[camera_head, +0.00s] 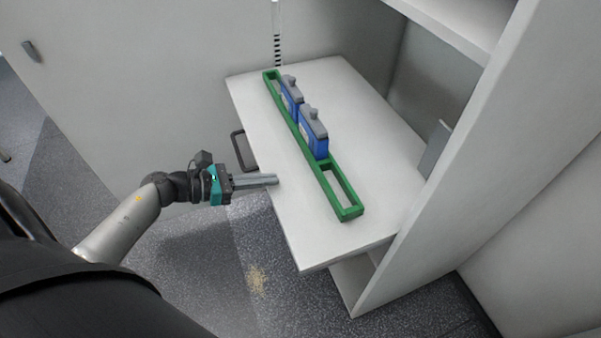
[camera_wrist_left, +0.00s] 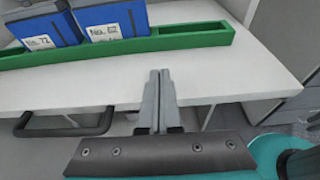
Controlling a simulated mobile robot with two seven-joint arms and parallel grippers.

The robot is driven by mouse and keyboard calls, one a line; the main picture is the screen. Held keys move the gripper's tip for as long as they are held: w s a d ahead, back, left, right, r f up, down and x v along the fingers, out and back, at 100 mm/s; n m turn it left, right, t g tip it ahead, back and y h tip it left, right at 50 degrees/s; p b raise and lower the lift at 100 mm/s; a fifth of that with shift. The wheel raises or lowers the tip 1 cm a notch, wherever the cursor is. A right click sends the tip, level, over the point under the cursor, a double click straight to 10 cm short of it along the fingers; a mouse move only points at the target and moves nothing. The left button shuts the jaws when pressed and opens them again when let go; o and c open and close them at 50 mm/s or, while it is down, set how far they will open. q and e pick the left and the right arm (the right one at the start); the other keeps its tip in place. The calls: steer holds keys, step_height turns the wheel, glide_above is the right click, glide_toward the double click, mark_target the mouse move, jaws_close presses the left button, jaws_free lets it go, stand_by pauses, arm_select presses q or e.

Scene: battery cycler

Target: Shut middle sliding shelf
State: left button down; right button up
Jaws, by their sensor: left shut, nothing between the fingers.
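The white sliding shelf (camera_head: 270,150) is pulled out of the white cabinet. A green rack (camera_head: 318,170) lies along it and holds two blue battery packs (camera_head: 312,132). My left gripper (camera_head: 274,180) is shut and empty, with its fingertips at the shelf's front edge. In the left wrist view the shut fingers (camera_wrist_left: 160,80) overlap the shelf's front edge below the green rack (camera_wrist_left: 180,38); I cannot tell if they touch it. A dark handle (camera_head: 243,151) shows by the front edge, beyond the gripper. My right gripper is not in view.
The cabinet's side panel (camera_head: 445,150) stands to the right of the shelf, and a white wall or panel (camera_head: 150,70) is behind at the left. Speckled grey floor (camera_head: 225,250) lies open below and in front of the shelf.

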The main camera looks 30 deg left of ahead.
mark_target(314, 171)
arm_select(q)
steer(key=x, duration=0.5)
steer(key=r+x, duration=0.1)
steer(key=x, duration=0.1)
steer(key=shift+w+d+f, duration=0.1)
steer(key=shift+w, duration=0.2)
steer(key=shift+w+d, duration=0.35)
steer(key=shift+w, duration=0.05)
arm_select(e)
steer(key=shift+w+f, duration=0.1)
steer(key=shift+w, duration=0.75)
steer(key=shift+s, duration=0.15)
arm_select(q)
steer(key=shift+w, duration=0.15)
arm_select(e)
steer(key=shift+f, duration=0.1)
